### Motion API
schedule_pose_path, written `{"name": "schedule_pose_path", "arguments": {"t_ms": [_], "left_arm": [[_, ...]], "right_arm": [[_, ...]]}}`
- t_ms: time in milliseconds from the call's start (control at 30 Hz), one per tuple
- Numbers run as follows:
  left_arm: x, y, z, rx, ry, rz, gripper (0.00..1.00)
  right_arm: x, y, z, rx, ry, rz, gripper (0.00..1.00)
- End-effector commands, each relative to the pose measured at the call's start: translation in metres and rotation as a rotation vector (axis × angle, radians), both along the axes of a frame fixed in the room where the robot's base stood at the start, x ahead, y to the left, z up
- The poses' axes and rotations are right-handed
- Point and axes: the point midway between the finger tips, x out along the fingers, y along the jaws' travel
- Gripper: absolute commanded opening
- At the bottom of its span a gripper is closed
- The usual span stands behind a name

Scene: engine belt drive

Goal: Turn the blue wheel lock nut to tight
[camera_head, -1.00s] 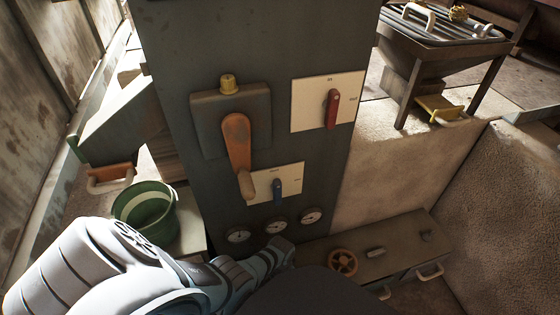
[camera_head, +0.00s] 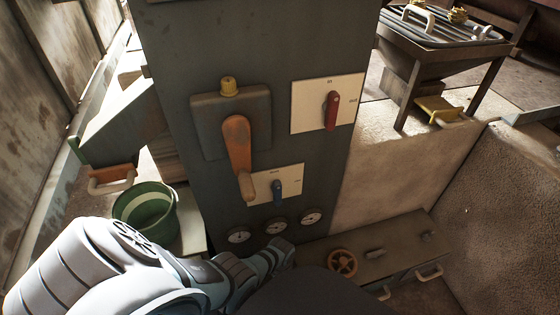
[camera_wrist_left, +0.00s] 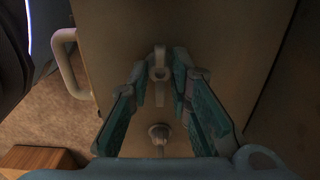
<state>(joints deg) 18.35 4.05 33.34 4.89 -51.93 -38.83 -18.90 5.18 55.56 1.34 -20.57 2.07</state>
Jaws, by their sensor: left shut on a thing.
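A blue handle (camera_head: 278,188) sits on a small pale plate (camera_head: 262,186) low on the dark panel; it stands about upright, and the plate's lettering is too small to read. My left arm comes in from the lower left and ends just below the round gauges; its fingers cannot be made out there. In the left wrist view my left gripper (camera_wrist_left: 161,78) has its fingertips on either side of a small grey fitting (camera_wrist_left: 160,70) and is shut on it. The fitting's colour is unclear in the dim light. My right gripper is not in view.
An orange lever (camera_head: 237,145) and a red handle (camera_head: 331,110) are on the panel above. Several gauges line its lower edge. A low cabinet with an orange handwheel (camera_head: 342,262) stands at lower right. A green bucket (camera_head: 147,210) is left. A rounded pull handle (camera_wrist_left: 68,62) is beside the gripper.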

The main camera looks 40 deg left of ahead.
Motion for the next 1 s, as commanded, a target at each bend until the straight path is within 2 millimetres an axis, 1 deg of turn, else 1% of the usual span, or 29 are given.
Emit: {"name": "schedule_pose_path", "arguments": {"t_ms": [33, 100, 133, 200, 267, 567, 667, 733, 867, 967, 1000], "left_arm": [[0.004, 0.000, 0.001, 0.000, -0.010, 0.000, 0.00], [0.004, 0.000, 0.001, 0.000, -0.011, 0.001, 0.00], [0.004, 0.000, 0.001, 0.000, -0.011, 0.001, 0.20], [0.004, 0.000, 0.001, 0.000, -0.011, 0.001, 0.31], [0.003, 0.000, 0.001, 0.000, -0.009, 0.001, 0.39], [0.001, 0.000, 0.001, 0.000, -0.004, 0.001, 0.39], [0.002, 0.000, 0.004, 0.000, -0.005, 0.001, 0.39], [0.002, 0.000, 0.009, 0.000, -0.005, 0.001, 0.39], [0.001, 0.000, 0.029, 0.000, -0.006, 0.001, 0.39], [0.001, 0.000, 0.053, 0.000, -0.006, 0.000, 0.39], [0.002, 0.000, 0.064, 0.001, -0.007, 0.000, 0.39]], "right_arm": [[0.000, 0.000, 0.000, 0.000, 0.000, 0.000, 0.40], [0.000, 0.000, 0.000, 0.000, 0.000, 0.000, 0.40], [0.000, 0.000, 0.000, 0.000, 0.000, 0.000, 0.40], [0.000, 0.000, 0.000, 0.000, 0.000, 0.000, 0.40], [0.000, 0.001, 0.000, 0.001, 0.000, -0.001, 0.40], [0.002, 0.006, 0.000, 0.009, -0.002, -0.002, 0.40], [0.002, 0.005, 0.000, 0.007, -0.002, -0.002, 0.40], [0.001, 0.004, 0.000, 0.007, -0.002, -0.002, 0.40], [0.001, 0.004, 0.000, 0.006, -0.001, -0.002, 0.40], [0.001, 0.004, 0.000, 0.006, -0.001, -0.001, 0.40], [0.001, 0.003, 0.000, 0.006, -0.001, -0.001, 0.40]]}}
